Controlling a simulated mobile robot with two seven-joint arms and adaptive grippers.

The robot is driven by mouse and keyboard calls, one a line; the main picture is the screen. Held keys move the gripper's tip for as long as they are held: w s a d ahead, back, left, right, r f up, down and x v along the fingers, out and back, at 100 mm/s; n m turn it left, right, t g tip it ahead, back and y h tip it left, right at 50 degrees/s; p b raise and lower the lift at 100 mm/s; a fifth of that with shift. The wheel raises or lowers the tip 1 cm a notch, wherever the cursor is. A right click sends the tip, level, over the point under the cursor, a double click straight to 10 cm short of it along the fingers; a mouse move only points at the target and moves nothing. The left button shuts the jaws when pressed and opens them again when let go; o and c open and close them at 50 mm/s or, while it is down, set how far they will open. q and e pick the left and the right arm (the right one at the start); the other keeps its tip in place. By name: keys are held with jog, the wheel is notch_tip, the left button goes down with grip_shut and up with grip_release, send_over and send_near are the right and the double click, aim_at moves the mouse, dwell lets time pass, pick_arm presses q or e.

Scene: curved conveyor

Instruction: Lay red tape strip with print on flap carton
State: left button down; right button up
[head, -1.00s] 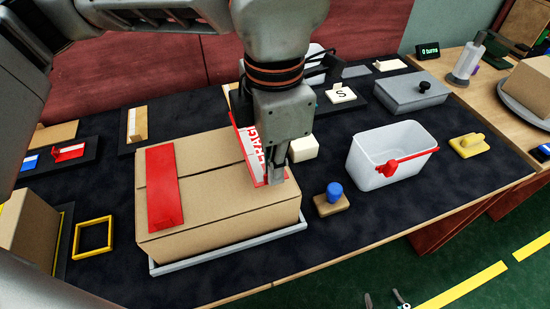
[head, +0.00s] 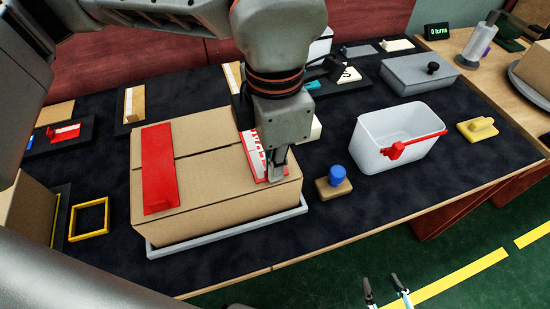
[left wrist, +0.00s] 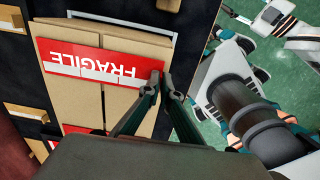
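The flap carton (head: 215,200) sits closed on a grey tray, a plain red strip (head: 159,168) across its left part. The red strip with white FRAGILE print (head: 252,148) is over the carton's right part; the left wrist view shows the strip (left wrist: 95,62) above the top, and I cannot tell whether it touches all along. My left gripper (head: 279,168) is at the strip's near end. In the left wrist view its fingertips (left wrist: 164,76) are close together, seemingly closed on that end. My right gripper (head: 384,288) is open and empty beyond the table's front edge.
A white bin with a red handle (head: 365,140) and a blue-knobbed block (head: 334,182) stand right of the carton. A yellow frame (head: 89,219) lies to its left. A grey lidded box (head: 415,84) is at the back right. The dark mat before the carton is clear.

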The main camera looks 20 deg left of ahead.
pick_arm(q)
jog(key=c, duration=2.2)
grip_release()
notch_tip(320, 180, up, 12)
jog(key=shift+s, duration=0.1)
